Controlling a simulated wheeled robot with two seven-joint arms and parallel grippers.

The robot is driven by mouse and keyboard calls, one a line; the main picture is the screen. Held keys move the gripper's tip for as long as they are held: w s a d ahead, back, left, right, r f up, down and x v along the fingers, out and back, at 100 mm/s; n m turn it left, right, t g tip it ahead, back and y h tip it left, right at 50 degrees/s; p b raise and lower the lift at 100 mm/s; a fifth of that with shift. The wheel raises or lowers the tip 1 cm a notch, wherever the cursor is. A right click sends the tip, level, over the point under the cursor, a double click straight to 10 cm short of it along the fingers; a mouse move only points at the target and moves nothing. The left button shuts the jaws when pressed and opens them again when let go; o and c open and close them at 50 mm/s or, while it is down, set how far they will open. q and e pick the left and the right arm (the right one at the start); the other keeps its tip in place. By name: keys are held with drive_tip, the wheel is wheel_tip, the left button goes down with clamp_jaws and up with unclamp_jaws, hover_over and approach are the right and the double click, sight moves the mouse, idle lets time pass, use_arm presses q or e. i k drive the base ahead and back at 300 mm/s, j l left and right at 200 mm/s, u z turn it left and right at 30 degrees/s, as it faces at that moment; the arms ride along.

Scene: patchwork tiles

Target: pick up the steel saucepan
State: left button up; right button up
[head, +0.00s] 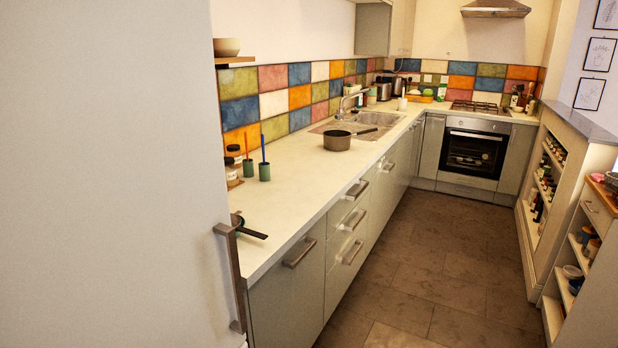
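A grey metal saucepan (337,141) stands upright on the white counter (296,184), just in front of the sink. Its handle points right and away, toward the sink's front edge. It looks empty, though its inside shows only in part. A second dark pan (239,223) with a black handle lies nearer on the counter at the left, partly hidden behind the fridge edge. Neither of my grippers shows in the head view.
A large white fridge door (110,180) with a long handle (232,278) fills the left. Green cups (264,171) with brushes stand along the wall. The sink (368,119) lies beyond the saucepan. The tiled floor (430,270) is clear between the counter and the right shelves (577,262).

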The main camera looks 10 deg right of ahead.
sight(334, 140)
drive_tip(key=i+l+z, duration=0.6)
drive_tip(key=i+z, duration=0.15)
drive_tip(key=i, duration=0.25)
drive_tip(key=i+l+z, duration=0.1)
drive_tip(key=i+z, duration=0.25)
drive_tip(key=i, duration=0.2)
